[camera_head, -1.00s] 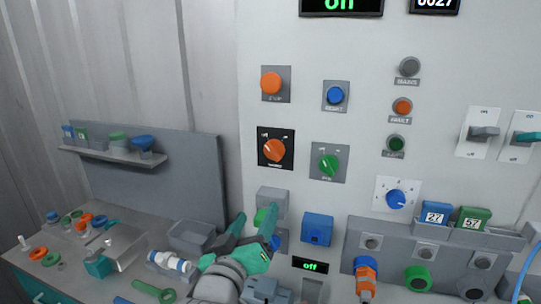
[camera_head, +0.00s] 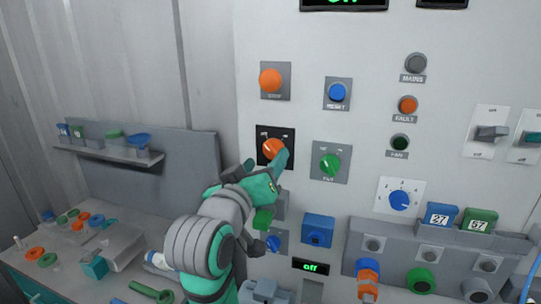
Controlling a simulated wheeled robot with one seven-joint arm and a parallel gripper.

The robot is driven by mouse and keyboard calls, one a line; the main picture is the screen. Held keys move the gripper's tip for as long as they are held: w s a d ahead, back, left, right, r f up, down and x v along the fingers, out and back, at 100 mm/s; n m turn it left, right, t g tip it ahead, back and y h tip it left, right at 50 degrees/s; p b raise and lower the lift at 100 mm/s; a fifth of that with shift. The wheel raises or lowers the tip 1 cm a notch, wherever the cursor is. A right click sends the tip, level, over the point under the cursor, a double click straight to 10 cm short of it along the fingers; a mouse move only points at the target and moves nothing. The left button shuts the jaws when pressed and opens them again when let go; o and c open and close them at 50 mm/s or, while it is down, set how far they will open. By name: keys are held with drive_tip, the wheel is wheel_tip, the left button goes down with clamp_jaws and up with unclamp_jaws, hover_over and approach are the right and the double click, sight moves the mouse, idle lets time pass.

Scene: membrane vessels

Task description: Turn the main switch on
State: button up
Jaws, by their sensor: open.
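The main switch (camera_head: 272,148) appears to be the orange rotary knob on a black plate on the panel's left side. Its small label is too blurred to read. My gripper (camera_head: 267,163) is open just below and in front of the knob. One teal finger reaches up at the knob's lower right and hides part of it. The other finger is at its lower left. I cannot tell whether either touches the knob. The round MAINS lamp (camera_head: 416,63) at the upper right is grey and unlit.
An orange button (camera_head: 271,80) is above the switch, and a blue button (camera_head: 338,92) and green knob (camera_head: 330,165) are to its right. A blue box (camera_head: 318,229) and several ports lie below. A cluttered bench (camera_head: 120,245) and shelf (camera_head: 108,155) are at left.

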sight(271, 153)
drive_tip(key=x, duration=0.4)
drive_tip(key=shift+w, duration=0.1)
drive_tip(key=c, duration=1.1)
